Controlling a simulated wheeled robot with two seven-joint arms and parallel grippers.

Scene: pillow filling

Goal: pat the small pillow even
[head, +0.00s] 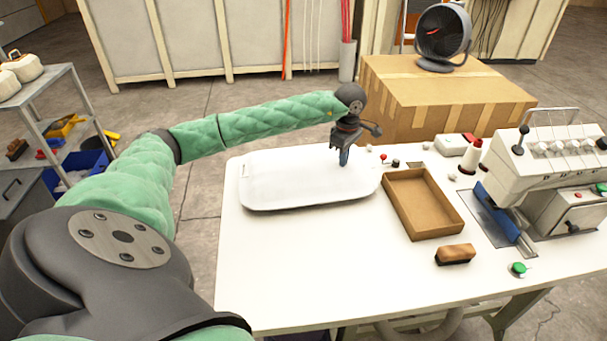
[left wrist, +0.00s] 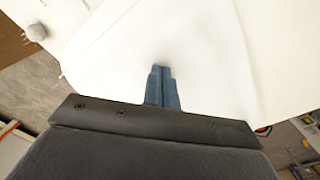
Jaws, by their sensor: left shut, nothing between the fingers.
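The small pillow (head: 290,180) is white, flat and round-cornered, and lies on the left part of the white table. It fills much of the left wrist view (left wrist: 210,60), with a soft crease down its right part. My left gripper (head: 344,160) points down over the pillow's right end, its blue fingers shut and empty. In the left wrist view the fingertips (left wrist: 161,70) are at the white surface with a small shadow around them; I cannot tell whether they press in. My right gripper is in neither view.
An open cardboard tray (head: 452,228) is right of the pillow. A brown-black brush (head: 455,254), a green-topped button (head: 518,269) and a sewing machine (head: 555,165) are further right. A large cardboard box (head: 440,100) with a fan (head: 443,35) stands behind. The table's front left is clear.

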